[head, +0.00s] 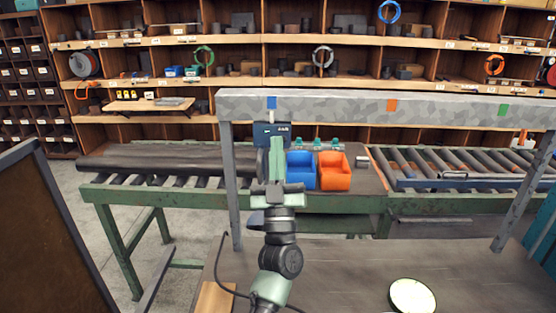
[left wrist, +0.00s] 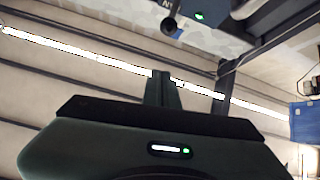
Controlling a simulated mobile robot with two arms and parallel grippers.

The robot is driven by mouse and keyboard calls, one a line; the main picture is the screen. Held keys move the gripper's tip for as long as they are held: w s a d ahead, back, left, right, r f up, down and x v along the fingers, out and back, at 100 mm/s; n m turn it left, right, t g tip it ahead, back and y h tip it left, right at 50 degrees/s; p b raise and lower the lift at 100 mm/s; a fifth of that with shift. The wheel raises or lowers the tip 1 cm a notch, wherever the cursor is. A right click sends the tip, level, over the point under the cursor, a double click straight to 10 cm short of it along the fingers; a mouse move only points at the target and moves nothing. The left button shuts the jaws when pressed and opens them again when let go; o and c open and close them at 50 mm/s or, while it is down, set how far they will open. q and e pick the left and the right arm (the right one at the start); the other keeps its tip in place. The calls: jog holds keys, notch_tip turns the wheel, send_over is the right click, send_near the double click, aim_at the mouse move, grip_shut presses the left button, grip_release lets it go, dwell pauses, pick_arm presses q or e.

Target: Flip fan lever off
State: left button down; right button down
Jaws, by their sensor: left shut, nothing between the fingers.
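A dark blue control box (head: 266,129) hangs under the grey beam below a blue tag in the head view. My left gripper (head: 277,142) is raised in front of it, fingers pointing up, and covers part of it. In the left wrist view a dark housing with a lit green lamp (left wrist: 199,16) and a dark round-ended lever (left wrist: 170,25) shows at the top edge. The left gripper (left wrist: 163,75) is shut and empty, its tips a little below the lever in the picture. I cannot tell whether they touch. The fan is not identifiable. My right gripper is out of view.
The speckled beam (head: 340,104) crosses above the bench on grey posts. Behind it stand a blue bin (head: 301,171), an orange bin (head: 335,172) and a roller conveyor (head: 450,165). A pale round disc (head: 412,296) lies on the near table, otherwise mostly clear.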

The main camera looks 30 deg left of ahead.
pick_arm(q)
jog(key=w+b, duration=0.1)
jog(key=w+a+b, duration=0.2)
jog(key=w, duration=0.1)
jog(key=shift+w+f, duration=0.1)
jog(key=shift+f, duration=0.3)
